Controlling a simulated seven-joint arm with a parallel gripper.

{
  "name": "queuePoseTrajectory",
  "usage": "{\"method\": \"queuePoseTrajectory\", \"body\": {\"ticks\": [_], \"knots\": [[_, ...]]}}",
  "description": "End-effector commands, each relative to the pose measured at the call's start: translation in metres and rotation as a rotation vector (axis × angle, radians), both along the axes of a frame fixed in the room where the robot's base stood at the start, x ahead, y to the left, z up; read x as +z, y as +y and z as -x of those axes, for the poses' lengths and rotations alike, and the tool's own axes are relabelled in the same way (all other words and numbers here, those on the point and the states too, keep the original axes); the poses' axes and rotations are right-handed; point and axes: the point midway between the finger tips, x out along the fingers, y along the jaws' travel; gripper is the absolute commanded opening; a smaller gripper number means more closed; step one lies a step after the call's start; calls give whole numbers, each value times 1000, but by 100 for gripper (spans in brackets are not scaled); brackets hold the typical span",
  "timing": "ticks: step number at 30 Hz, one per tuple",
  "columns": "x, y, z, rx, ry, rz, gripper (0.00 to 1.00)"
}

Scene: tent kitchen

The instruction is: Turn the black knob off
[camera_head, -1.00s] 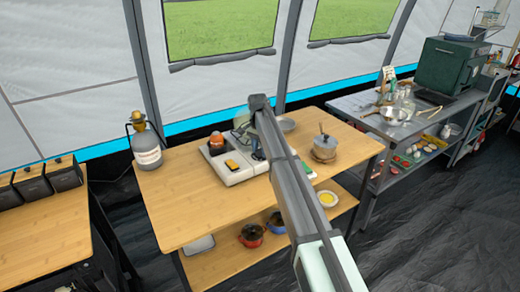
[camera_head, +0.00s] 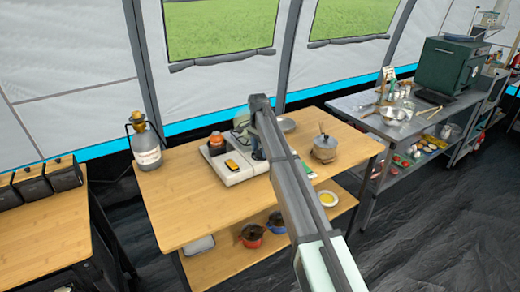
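A white stove unit (camera_head: 238,176) stands on the wooden table, with an orange-topped canister (camera_head: 216,141) in its left part and a small yellow item (camera_head: 232,165) on its front. The black knob cannot be made out; it is too small or hidden behind my arm. My arm reaches over the table from the lower right, and its end bends down at the back right of the stove. My gripper (camera_head: 258,154) is small and dark there, close to the stove's right part. Its fingers are too small and partly covered to tell open from shut, or whether they touch anything.
A lidded pot (camera_head: 325,148) and a plate (camera_head: 286,125) are to the right of my arm. Pots and a yellow dish sit on the lower shelf. The table's front left is clear.

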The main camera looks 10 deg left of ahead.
Motion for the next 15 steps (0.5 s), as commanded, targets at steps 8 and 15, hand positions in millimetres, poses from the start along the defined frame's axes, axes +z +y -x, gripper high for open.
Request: {"method": "queuePoseTrajectory", "body": {"ticks": [8, 15], "knots": [[0, 0, 0, 1, 1, -1, 68], [8, 1, 0, 2, 1, -1, 68]]}}
